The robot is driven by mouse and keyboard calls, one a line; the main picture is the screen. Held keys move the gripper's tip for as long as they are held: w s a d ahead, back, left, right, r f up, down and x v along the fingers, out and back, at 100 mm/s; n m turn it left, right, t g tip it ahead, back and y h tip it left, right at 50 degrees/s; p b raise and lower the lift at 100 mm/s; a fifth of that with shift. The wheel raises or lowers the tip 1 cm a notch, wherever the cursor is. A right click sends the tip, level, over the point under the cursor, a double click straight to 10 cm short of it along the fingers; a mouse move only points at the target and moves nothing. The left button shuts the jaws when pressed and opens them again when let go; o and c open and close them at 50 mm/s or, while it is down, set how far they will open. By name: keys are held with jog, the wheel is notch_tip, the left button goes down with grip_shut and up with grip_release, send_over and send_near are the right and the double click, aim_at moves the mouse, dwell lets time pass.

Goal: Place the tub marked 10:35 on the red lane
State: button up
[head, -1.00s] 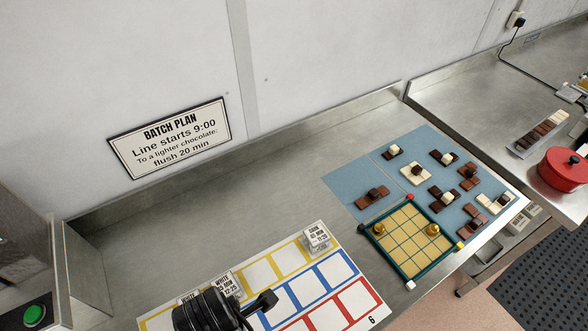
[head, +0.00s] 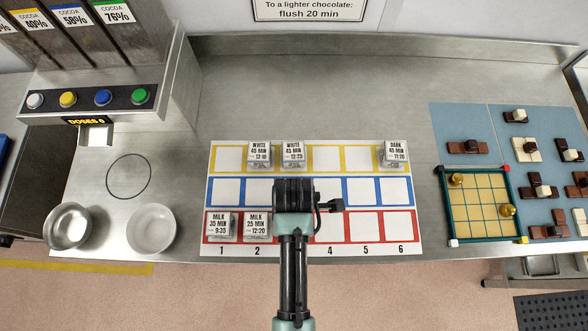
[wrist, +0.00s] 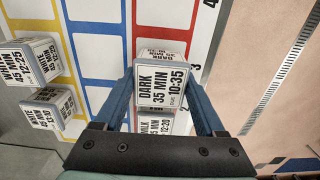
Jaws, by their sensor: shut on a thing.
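In the head view my gripper (head: 294,200) is above the board around column 3, over the blue and red lanes, and hides the tub. The red lane (head: 347,226) is the board's near row. Tubs marked MILK 9:35 (head: 219,224) and MILK 12:20 (head: 257,225) stand in its slots 1 and 2. Slots 4 to 6 look empty; slot 3 is hidden by my arm. Whether the held tub touches the board I cannot tell.
The yellow lane (head: 327,158) holds white tubs 12:10 (head: 259,153) and 12:25 (head: 293,153), and a dark tub 11:20 (head: 396,153). The visible blue lane (head: 361,191) slots are empty. Bowls (head: 151,229) stand left; a grid tray (head: 480,205) stands right.

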jog(key=shift+f, duration=0.85)
